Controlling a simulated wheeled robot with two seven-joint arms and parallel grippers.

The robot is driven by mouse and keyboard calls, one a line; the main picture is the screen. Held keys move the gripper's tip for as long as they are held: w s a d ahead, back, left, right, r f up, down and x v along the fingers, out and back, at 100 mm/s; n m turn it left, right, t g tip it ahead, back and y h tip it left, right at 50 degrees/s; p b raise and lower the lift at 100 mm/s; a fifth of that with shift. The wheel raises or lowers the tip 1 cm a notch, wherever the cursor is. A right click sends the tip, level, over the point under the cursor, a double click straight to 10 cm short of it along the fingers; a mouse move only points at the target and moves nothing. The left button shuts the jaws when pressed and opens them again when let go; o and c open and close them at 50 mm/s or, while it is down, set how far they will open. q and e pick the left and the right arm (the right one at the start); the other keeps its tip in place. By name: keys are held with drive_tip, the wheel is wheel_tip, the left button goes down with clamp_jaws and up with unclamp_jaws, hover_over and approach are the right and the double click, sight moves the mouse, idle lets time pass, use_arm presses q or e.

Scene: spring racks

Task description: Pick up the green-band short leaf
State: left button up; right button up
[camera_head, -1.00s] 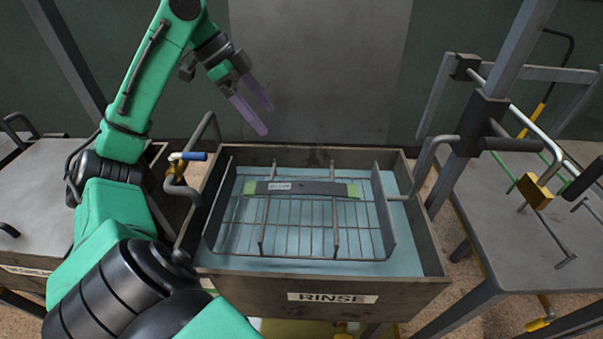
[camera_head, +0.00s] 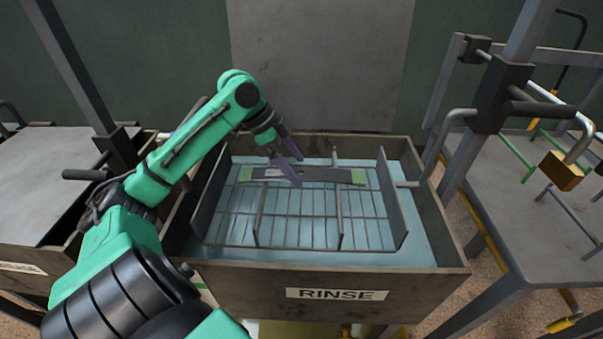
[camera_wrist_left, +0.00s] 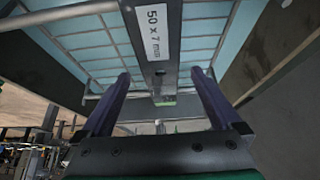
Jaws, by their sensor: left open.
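The green-band short leaf (camera_head: 328,174) is a flat dark grey bar with green ends and a white label. It lies across the far part of a wire rack (camera_head: 392,200) in the rinse tank. My left gripper (camera_head: 299,171) is open, with its purple fingers over the leaf near the label. In the left wrist view the leaf (camera_wrist_left: 160,75), labelled "50 x 7 mm", runs between the two spread fingers, with a green band beyond. It looks untouched; the exact height gap cannot be told. My right gripper is not in view.
The tank (camera_head: 240,290), marked RINSE, has raised walls and pale blue liquid around the rack. The rack has upright side plates and dividers. A grey table (camera_head: 540,230) with a padlock (camera_head: 560,170) and bent rods stands at right. Another bench is at left.

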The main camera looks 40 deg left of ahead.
use_arm(q)
drive_tip(key=shift+x, duration=0.75)
clamp_jaws()
drive_tip(key=shift+w+a+r, duration=0.1)
drive_tip(key=shift+r, duration=0.15)
